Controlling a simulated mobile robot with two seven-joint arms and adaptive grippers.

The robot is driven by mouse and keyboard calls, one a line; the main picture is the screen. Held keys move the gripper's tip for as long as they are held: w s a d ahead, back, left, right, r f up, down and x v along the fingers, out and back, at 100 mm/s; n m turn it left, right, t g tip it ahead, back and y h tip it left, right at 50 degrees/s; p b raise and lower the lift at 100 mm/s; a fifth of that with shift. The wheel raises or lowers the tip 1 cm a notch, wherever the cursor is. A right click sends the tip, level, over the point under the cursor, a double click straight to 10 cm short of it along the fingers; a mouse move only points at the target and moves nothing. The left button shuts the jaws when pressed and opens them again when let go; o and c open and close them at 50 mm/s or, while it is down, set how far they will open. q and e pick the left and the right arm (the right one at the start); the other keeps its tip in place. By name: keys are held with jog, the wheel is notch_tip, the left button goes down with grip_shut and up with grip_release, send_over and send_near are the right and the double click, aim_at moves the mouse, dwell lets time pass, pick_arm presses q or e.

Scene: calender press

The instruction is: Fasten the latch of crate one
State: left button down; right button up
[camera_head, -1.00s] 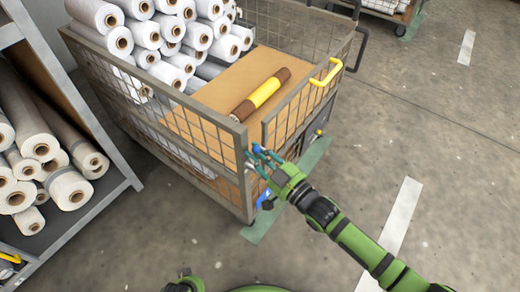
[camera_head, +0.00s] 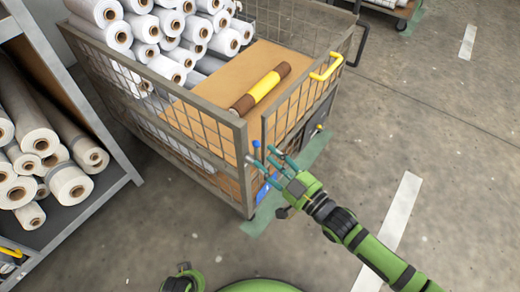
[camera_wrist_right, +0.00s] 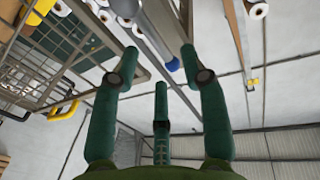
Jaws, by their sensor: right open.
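The crate (camera_head: 200,108) is a grey wire-mesh cart with a half-height front gate (camera_head: 300,105). At its near corner, by the gate's left edge, stands a small blue latch handle (camera_head: 256,146). Its blue tip (camera_wrist_right: 172,64) also shows between the fingers in the right wrist view. My right gripper (camera_head: 271,160) is open and empty beside this corner; its three green fingers (camera_wrist_right: 162,75) are spread. I cannot tell whether a finger touches the latch, and the latch's lower part is hidden.
White rolls (camera_head: 165,45) and a brown roll with a yellow band (camera_head: 262,87) lie inside the crate. A yellow handle (camera_head: 327,68) tops the gate. A rack of rolls (camera_head: 120,178) stands left. Floor to the right is clear.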

jog(key=v, duration=0.7)
dwell(0.3)
